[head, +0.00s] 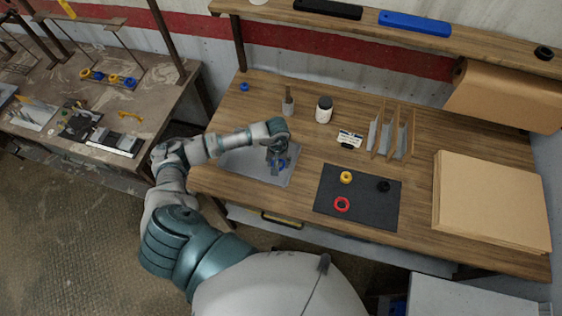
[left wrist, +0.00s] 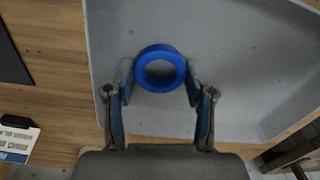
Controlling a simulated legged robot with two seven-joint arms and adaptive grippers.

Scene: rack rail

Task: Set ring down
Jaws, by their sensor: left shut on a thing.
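A blue ring (left wrist: 160,69) is held between the fingertips of my left gripper (left wrist: 160,85). In the head view the ring (head: 281,165) shows partly, below my left gripper (head: 277,160). A grey tray (head: 244,165) lies under the gripper on the wooden bench, and its bare floor (left wrist: 230,50) fills most of the left wrist view behind the ring. I cannot tell whether the ring touches the tray. My right gripper is not in view.
A dark mat (head: 363,208) to the right bears a yellow ring (head: 346,177), a red ring (head: 342,204) and a black ring (head: 383,186). A card (head: 350,139) and wooden dividers (head: 392,135) stand further right.

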